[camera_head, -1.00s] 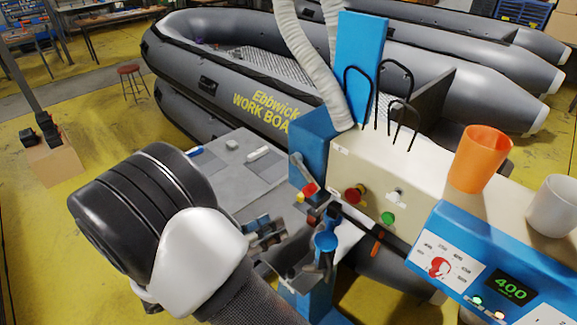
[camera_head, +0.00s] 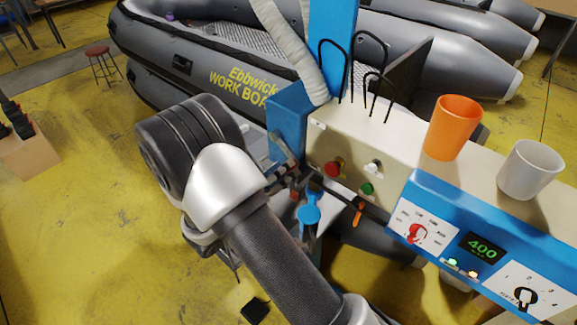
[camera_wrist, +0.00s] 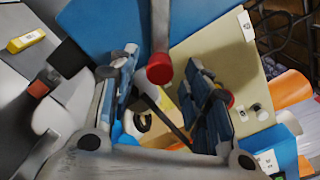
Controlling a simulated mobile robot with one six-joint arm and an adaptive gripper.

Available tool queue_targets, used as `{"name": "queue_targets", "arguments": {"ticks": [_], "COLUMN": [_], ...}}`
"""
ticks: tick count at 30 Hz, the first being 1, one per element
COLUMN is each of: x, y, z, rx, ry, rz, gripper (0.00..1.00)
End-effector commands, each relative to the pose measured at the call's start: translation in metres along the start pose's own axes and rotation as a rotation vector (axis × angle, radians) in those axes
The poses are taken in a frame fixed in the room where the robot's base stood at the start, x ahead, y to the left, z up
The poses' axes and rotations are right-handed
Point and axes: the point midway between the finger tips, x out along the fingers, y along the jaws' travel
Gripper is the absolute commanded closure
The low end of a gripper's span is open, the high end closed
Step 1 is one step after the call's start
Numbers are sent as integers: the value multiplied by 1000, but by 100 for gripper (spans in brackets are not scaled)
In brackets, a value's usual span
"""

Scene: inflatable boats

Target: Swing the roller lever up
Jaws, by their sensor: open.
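The roller lever, a grey bar with a red end, hangs at the left end of the cream and blue machine (camera_head: 380,160). Its grey bar (camera_head: 281,147) shows beside my gripper (camera_head: 288,178) in the head view; its lower end is hidden there. In the wrist view the lever (camera_wrist: 160,40) comes down from the top, and its red end lies between the two blue-padded fingers of my gripper (camera_wrist: 160,75). The fingers are apart, with gaps visible on both sides of the red end. I cannot tell of any contact.
A red button (camera_head: 334,168) and a green button (camera_head: 366,189) sit close right of my gripper. An orange cup (camera_head: 453,128) and a white cup (camera_head: 529,170) stand on the machine.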

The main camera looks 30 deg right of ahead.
Motion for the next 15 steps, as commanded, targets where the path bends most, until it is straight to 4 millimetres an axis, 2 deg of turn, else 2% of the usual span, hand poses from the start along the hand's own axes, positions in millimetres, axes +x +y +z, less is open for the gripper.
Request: {"name": "queue_targets", "arguments": {"ticks": [3,6,15], "x": [17,24,29], "y": [0,0,0], "z": [0,0,0], "rx": [0,0,0], "ry": [1,0,0], "rz": [-2,-1,0], "gripper": [56,56,56]}}
